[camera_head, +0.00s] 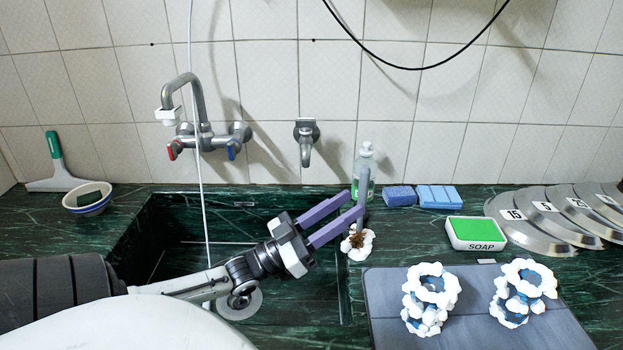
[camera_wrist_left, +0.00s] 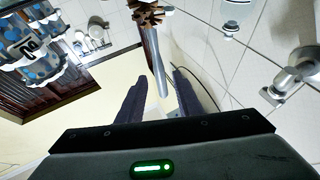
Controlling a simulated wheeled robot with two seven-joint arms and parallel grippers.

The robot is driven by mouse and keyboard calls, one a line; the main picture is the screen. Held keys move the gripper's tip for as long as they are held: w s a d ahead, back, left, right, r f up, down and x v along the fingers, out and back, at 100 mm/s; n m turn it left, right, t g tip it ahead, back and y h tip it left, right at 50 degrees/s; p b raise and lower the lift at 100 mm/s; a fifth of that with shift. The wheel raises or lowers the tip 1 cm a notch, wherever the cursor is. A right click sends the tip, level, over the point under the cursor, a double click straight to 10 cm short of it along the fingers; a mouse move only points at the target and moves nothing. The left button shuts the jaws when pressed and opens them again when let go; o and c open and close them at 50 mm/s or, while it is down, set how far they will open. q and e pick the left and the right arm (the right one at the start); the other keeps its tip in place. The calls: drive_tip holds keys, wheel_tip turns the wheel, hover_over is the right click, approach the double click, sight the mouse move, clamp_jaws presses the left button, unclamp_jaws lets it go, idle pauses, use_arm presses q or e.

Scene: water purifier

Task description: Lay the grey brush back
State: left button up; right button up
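The grey brush (camera_head: 362,185) stands near upright at the right rim of the sink, its handle up. Its brown bristles (camera_head: 358,240) are at a small white lumpy piece (camera_head: 367,249); whether they touch it is unclear. My left gripper (camera_head: 357,201) reaches over the sink from the left, its purple fingers parted and their tips close to the handle. In the left wrist view the brush (camera_wrist_left: 160,70) shows handle and bristles, with a finger on either side and gaps beside the handle. My right gripper is not in view.
A clear bottle (camera_head: 365,165) stands behind the brush, with blue sponges (camera_head: 438,197) to its right. A soap box (camera_head: 475,234), numbered metal discs (camera_head: 528,219) and a grey mat (camera_head: 385,303) with two white-blue rings lie right. A thin hose (camera_head: 197,165) hangs into the sink.

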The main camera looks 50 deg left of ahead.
use_arm(q)
drive_tip(key=s+a, duration=0.3)
drive_tip(key=s, duration=0.8)
drive_tip(key=shift+s+a+p, duration=0.15)
drive_tip(key=shift+s+p, duration=0.1)
drive_tip(key=shift+p, duration=0.15)
drive_tip(key=shift+w, duration=0.1)
